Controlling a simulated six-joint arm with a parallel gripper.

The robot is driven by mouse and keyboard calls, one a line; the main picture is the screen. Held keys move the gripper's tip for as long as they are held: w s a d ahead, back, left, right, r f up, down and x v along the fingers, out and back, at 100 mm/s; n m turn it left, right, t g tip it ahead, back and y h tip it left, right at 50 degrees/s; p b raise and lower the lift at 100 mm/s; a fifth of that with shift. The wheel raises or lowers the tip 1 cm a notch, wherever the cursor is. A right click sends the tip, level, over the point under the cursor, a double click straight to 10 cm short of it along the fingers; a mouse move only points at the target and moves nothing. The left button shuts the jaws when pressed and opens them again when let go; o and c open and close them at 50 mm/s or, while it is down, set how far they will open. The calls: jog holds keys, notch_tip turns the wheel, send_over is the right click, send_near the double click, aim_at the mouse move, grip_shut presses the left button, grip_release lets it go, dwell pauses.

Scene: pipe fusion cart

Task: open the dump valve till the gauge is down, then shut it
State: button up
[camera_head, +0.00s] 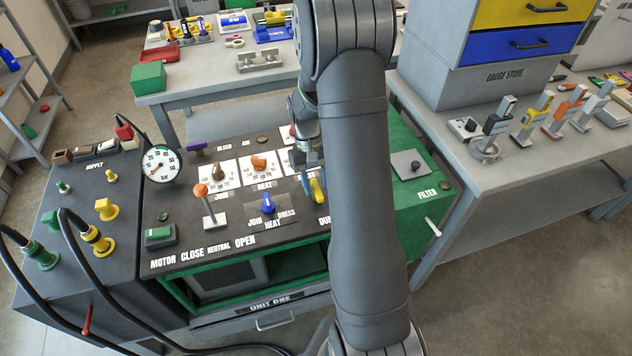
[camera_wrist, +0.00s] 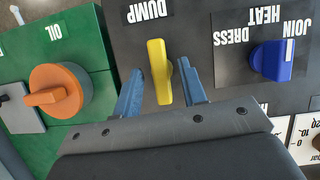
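The yellow dump valve handle (camera_head: 318,190) is on the dark panel of the cart, partly hidden by my arm. In the wrist view the handle (camera_wrist: 158,70) points along the fingers, below the DUMP label. My gripper (camera_wrist: 160,68) is open, with one blue finger on each side of the handle and a visible gap on both sides. In the head view my gripper (camera_head: 308,183) is just beside the handle, mostly behind my arm. The round white gauge (camera_head: 161,163) stands at the panel's left; its needle is too small to read.
A blue JOIN/DRESS selector (camera_head: 267,204) is close beside the dump valve. An orange-knobbed lever (camera_head: 203,192) and a green motor switch (camera_head: 159,234) lie further left. An orange OIL knob (camera_wrist: 59,92) is on the green part. Hoses run along the left.

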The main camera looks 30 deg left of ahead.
jog(key=v, duration=1.7)
jog(key=shift+r, duration=0.2)
jog(key=shift+a, duration=0.1)
jog(key=x, duration=1.7)
jog(key=shift+f, duration=0.2)
jog(key=v, duration=1.8)
jog(key=x, duration=1.8)
jog(key=shift+r, duration=0.1)
jog(key=shift+n, duration=0.4)
jog(key=n+t, duration=0.1)
jog(key=n, duration=0.2)
jog(key=n+t+h, duration=0.1)
jog(key=n, duration=0.1)
jog(key=shift+s+n, duration=0.2)
jog(key=shift+n, duration=0.2)
